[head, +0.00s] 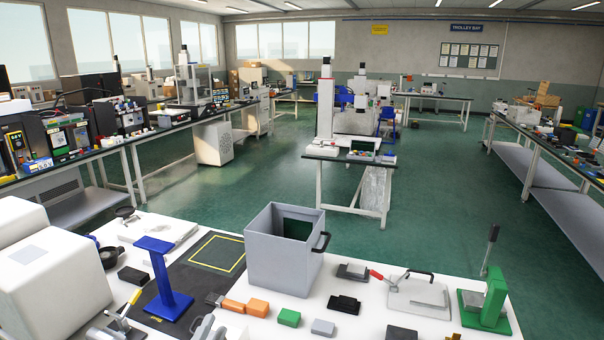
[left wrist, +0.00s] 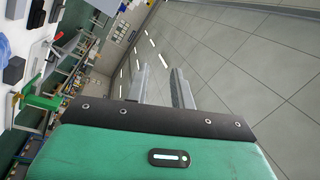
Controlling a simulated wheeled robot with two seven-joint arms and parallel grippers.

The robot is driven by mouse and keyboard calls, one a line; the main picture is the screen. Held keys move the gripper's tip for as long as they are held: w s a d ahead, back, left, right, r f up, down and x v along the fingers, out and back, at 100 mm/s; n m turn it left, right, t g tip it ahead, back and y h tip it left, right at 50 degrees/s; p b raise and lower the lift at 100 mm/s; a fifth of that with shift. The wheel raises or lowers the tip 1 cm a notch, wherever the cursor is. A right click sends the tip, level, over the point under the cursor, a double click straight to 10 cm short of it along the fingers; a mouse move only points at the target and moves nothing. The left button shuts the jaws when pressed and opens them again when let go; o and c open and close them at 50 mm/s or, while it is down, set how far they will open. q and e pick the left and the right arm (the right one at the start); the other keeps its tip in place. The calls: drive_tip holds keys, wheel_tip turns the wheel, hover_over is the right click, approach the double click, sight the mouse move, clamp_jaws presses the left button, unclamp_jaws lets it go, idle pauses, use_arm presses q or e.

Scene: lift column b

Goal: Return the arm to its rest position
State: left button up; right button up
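My left gripper (left wrist: 158,65) shows in the left wrist view as two grey fingers beyond a black band and green housing. The fingers stand apart with nothing between them. That view is tilted, with ceiling panels behind the fingers. My right gripper is in neither view.
The white bench holds a grey bin (head: 284,262), a blue stand (head: 166,285), an orange block (head: 257,307), a green block (head: 289,317) and a green fixture (head: 487,300). White rounded machines (head: 60,275) stand at left.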

use_arm(q)
drive_tip(key=s+a+f+n+g+y, duration=0.25)
drive_tip(key=s+f+n+g, duration=0.3)
drive_tip(key=f, duration=0.35)
drive_tip(key=s+a+f+n+g+y, duration=0.2)
drive_tip(key=s+a+f+n+g, duration=0.25)
drive_tip(key=s+f, duration=0.35)
drive_tip(key=s+f+n+g, duration=0.3)
drive_tip(key=s+f+g, duration=0.35)
drive_tip(key=s, duration=0.35)
wheel_tip(320, 180, down, 31)
drive_tip(key=s+a+f+g, duration=0.2)
drive_tip(key=s+a+f, duration=0.1)
drive_tip(key=s+f, duration=1.6)
drive_tip(key=shift+s+f+m+h, duration=0.3)
drive_tip(key=shift+s+f+h, duration=0.05)
drive_tip(key=shift+s+f, duration=0.05)
